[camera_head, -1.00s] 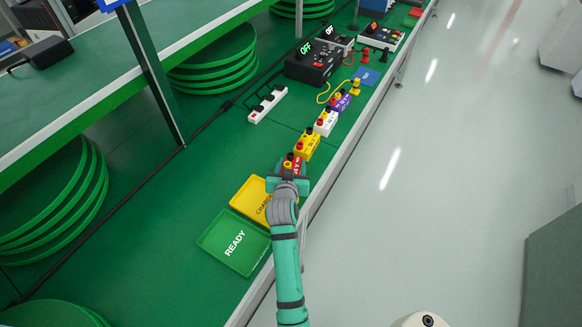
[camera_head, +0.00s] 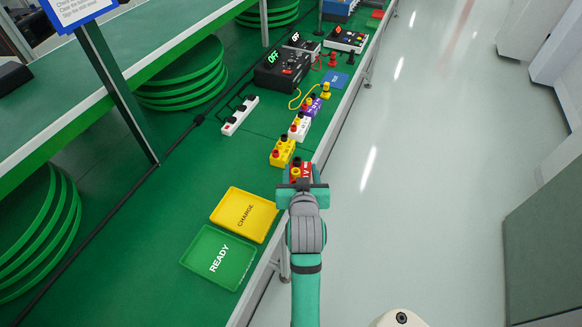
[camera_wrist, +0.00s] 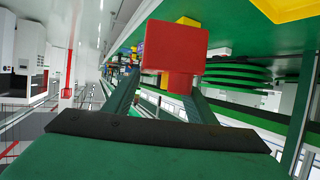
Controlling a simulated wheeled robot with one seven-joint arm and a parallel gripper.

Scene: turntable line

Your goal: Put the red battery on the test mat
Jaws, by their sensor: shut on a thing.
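The red battery (camera_head: 301,171) is held in my gripper (camera_head: 302,187), at the table's right edge just below the yellow battery. In the wrist view the red battery (camera_wrist: 175,46) fills the space between the fingertips of my gripper (camera_wrist: 172,75), which is shut on it. My gripper hides part of the battery in the head view. A small blue mat (camera_head: 334,81), which looks like the test mat, lies bare farther up the table near its right edge. Its lettering is too small to read.
Yellow (camera_head: 282,152), white (camera_head: 299,128) and purple (camera_head: 312,106) batteries stand in a row between my gripper and the blue mat. A black box reading OFF (camera_head: 282,70) has leads beside the mat. Yellow CHARGE (camera_head: 245,214) and green READY (camera_head: 219,257) trays lie at lower left.

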